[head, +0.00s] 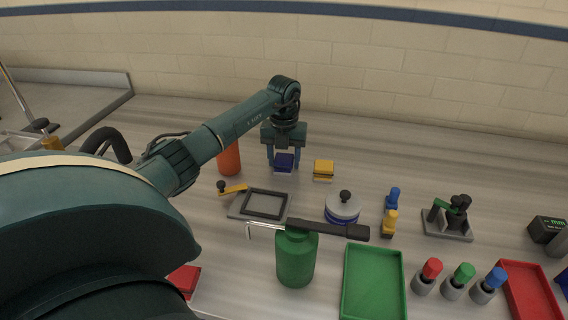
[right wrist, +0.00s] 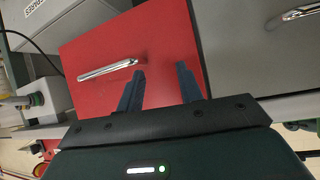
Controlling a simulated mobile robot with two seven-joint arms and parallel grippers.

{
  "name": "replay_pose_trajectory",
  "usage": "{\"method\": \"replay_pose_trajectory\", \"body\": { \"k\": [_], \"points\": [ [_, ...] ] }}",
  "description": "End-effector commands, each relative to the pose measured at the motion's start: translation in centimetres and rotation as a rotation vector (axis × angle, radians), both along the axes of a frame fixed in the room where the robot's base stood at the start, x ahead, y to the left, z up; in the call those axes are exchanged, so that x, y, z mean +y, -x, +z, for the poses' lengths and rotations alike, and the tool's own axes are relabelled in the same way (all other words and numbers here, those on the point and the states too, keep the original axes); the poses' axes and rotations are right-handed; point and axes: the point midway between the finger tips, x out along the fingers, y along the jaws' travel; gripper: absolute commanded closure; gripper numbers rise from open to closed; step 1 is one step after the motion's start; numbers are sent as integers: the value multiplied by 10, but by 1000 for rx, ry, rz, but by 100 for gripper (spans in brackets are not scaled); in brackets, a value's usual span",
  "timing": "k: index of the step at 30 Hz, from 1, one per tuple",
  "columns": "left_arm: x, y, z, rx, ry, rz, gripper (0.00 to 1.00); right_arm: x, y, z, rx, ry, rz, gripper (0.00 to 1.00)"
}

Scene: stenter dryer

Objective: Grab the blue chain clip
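In the head view a dark blue clip (head: 284,163), block-shaped, is at the back middle of the bench, left of a similar yellow clip (head: 323,170). My left gripper (head: 284,159) reaches down over the blue clip, with one finger on each side of it. Whether the fingers press on it or leave a small gap cannot be told. The clip seems to be at bench level. In the right wrist view my right gripper (right wrist: 160,82) is open and empty, in front of a red drawer front (right wrist: 125,60) with a metal handle.
An orange cylinder (head: 229,158) stands close left of my left gripper. In front are a grey frame (head: 265,204), a round lidded pot (head: 342,208), a green bottle (head: 295,262) and a green tray (head: 373,285). The bench behind the clips is clear.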

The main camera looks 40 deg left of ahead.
Motion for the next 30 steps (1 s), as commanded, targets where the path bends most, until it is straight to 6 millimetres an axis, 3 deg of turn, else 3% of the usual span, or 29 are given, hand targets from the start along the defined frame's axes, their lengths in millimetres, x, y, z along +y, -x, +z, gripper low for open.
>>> {"method": "replay_pose_trajectory", "body": {
  "k": [13,23,30],
  "points": [
    [0,0,0,0,0,0,86,-2,-2,-1,-2,3,-2,64],
    [0,-1,9,-3,-1,0,86,-2,-2,-2,-2,4,-3,64],
    [1,-1,55,-7,-2,0,86,-1,-2,-5,-5,2,-2,64]
  ]
}}
